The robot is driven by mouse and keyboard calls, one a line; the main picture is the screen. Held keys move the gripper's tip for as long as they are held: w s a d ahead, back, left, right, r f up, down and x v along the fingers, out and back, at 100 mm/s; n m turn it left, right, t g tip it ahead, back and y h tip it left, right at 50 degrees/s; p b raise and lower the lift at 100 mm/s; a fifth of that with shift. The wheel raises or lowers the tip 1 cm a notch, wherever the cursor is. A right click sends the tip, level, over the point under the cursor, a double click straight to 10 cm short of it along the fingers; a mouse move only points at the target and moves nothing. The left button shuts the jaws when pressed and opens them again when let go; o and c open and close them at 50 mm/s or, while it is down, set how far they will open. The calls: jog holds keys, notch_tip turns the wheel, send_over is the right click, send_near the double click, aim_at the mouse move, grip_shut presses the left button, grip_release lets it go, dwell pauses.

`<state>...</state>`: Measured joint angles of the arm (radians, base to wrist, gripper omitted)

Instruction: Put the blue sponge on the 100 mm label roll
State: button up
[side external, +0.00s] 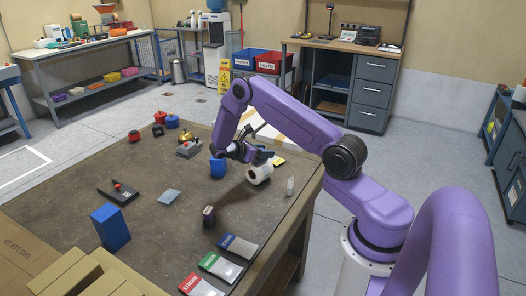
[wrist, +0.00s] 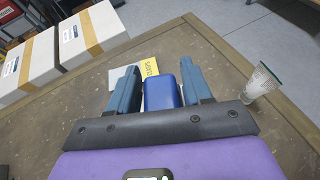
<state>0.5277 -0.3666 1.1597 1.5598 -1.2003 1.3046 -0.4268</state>
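The blue sponge (wrist: 163,92) shows as a blue block between the two fingers of my gripper (wrist: 161,88) in the wrist view, close against both. My gripper looks shut on it. In the side view my gripper (side external: 263,156) is low over the table, and the sponge cannot be made out clearly there. A white roll with a dark core, which looks like the label roll (side external: 261,173), lies just below the fingers in the side view. No size can be read on it. The roll is not visible in the wrist view.
A blue object (side external: 218,169) stands to the left. A dark small box (side external: 209,217), a tall blue box (side external: 110,227) and several flat packs (side external: 219,266) are nearer the front.

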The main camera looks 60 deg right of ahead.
jog(key=shift+o, duration=0.8)
jog(key=shift+r, duration=0.2)
jog(key=w+a+r+t+y, duration=0.1)
jog(key=a+r, duration=0.4)
jog(key=a, duration=0.5)
jog(key=w+a+r+t+y, duration=0.1)
jog(key=a+r, duration=0.3)
jog(key=a, duration=0.6)
jog(key=s+a+r+t+y, duration=0.3)
jog(key=s+a+r+y, duration=0.15)
jog(key=s+a, duration=0.5)
jog(key=s+a+r+y, duration=0.1)
jog(key=s+a+y, duration=0.2)
jog(key=s, duration=0.7)
jog(key=s+a+r+m+y, duration=0.1)
jog(key=s+a+r+y, duration=0.1)
jog(key=s, duration=0.9)
jog(key=shift+s+a+y, duration=0.25)
jog(key=shift+a+y, duration=0.3)
jog(key=shift+y, duration=0.1)
